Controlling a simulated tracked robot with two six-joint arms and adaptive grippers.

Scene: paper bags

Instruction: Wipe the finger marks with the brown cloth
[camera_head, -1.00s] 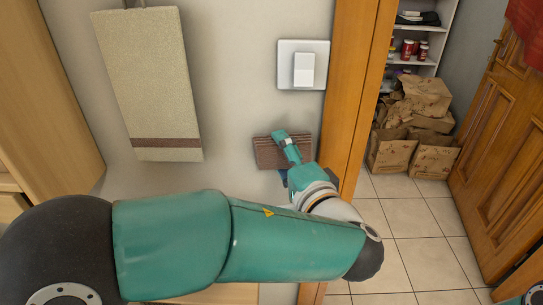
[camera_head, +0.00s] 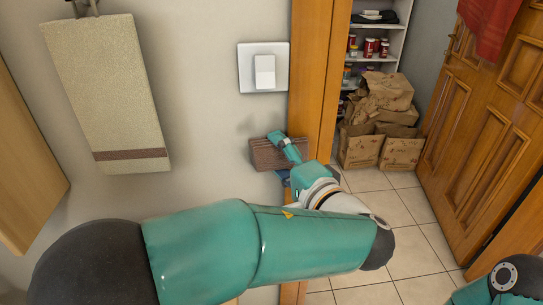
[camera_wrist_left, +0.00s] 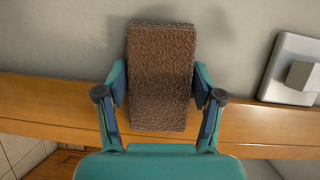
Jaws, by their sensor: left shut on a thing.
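The brown cloth (camera_head: 262,156) is a folded, rough-textured pad in front of the wall below the light switch. It also shows in the left wrist view (camera_wrist_left: 160,75), upright between my two fingers. My left gripper (camera_head: 287,150) is shut on it; in the left wrist view the fingers (camera_wrist_left: 160,90) press its two sides. The cloth overlaps the edge of the door frame in the head view. I cannot tell whether it touches the wall. A faint grey patch (camera_head: 246,122) shows on the wall above it; I cannot tell whether this is finger marks or shadow. My right gripper is out of view.
The white light switch (camera_head: 264,70) is above the cloth. The wooden door frame (camera_head: 308,90) borders the wall. A beige towel (camera_head: 105,90) hangs at left. Paper bags (camera_head: 380,145) stand on the tiled floor beyond, beside an open door (camera_head: 490,130).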

